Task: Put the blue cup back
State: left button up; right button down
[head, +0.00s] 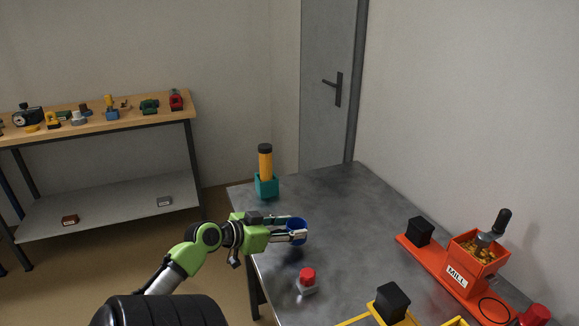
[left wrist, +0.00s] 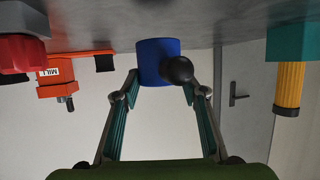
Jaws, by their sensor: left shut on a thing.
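The blue cup (head: 297,232) is at the left edge area of the grey metal table (head: 345,215). My left gripper (head: 290,232) reaches in from the left and is shut on the cup, with its fingers on either side. The left wrist view, which is upside down, shows the cup (left wrist: 153,58) between the two fingertips (left wrist: 160,88). A dark round knob (left wrist: 178,70) shows in front of the cup there. The cup is at or very near the table surface; I cannot tell whether it touches. My right gripper is not in view.
A teal block with a yellow cylinder (head: 265,165) stands behind the cup. A red button (head: 307,276) is in front. The orange mill (head: 470,265), black blocks and a yellow frame occupy the right. The table's middle and back are clear. A wooden workbench (head: 150,113) stands far left.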

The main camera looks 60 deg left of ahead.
aim_at(290, 242)
pick_arm(q)
notch_tip(290, 242, down, 3)
jog(key=shift+r, duration=0.1)
jog(key=shift+d, duration=0.1)
jog(key=shift+f, duration=0.2)
jog(key=o, duration=1.5)
jog(key=shift+o, duration=0.2)
jog(key=shift+r, duration=0.15)
